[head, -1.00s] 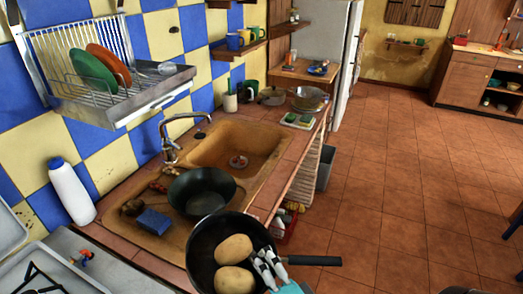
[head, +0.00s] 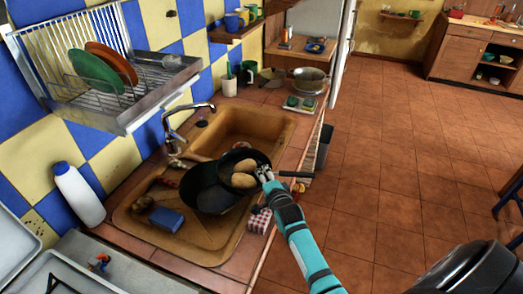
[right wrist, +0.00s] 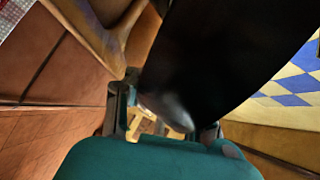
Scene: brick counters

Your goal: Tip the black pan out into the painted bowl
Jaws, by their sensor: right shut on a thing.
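The black pan (head: 233,155) is in the air over the sink's edge, with two potatoes (head: 243,175) in it. Its dark handle (head: 298,174) points right. My right gripper (head: 265,173) is shut on the pan at its right side. In the right wrist view the pan's dark underside (right wrist: 215,50) fills much of the frame beside the fingers. I cannot pick out the painted bowl for certain. A small red-and-white patterned thing (head: 260,222) stands on the counter's front edge below the pan; its shape is unclear. My left gripper is not in view.
A dark wok (head: 205,192) lies on the drainboard, partly behind the pan. A blue sponge (head: 166,221) is left of it. The tap (head: 180,122) rises behind the sink basin (head: 262,130). A metal pot (head: 310,80) stands at the far counter end. A white bottle (head: 78,195) stands left.

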